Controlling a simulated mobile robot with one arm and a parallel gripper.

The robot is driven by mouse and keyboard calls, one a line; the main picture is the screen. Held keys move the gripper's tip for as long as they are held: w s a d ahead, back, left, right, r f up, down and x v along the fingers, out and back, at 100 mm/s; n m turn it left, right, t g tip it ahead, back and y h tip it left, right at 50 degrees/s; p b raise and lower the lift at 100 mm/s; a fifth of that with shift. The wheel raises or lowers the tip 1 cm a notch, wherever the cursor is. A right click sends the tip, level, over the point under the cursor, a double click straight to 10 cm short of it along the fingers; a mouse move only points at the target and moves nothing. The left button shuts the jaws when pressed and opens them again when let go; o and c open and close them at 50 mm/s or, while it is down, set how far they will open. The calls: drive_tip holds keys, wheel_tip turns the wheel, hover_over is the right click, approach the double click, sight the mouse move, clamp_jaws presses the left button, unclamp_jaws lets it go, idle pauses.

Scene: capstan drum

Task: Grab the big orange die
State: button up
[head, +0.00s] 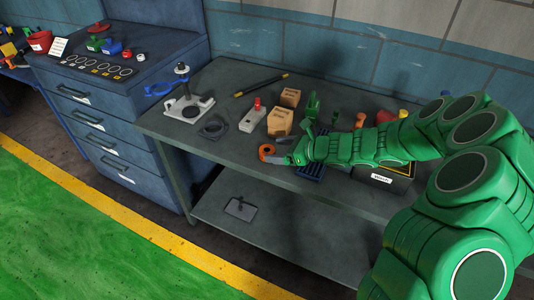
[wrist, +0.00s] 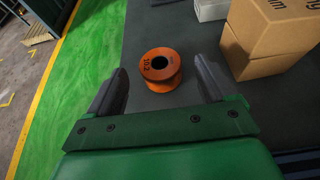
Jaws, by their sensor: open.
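The big orange die (head: 267,150) is a round spool-shaped piece with a dark centre hole, standing on the grey workbench near its front edge. In the wrist view the die (wrist: 160,72) shows black print on its top, which seems to read 10.2. My gripper (head: 281,152) is open, low over the bench and just right of the die in the head view. In the wrist view the die appears between the two dark fingers, toward their tips, with gaps on both sides. No contact shows.
Cardboard boxes (head: 280,121) stand close behind the die; they are at upper right in the wrist view (wrist: 270,35). A blue grid tray (head: 311,171) is partly under my arm.

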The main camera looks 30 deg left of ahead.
sight(267, 147)
drive_tip(key=shift+x, duration=2.3)
drive_tip(key=shift+f, duration=0.1)
drive_tip(key=c, duration=1.5)
drive_tip(key=shift+c, duration=0.2)
drive_tip(key=shift+r, duration=0.85)
drive_tip(key=s+d+r, duration=0.8)
drive_tip(key=s+r, duration=0.3)
drive_tip(key=shift+d, duration=0.35)
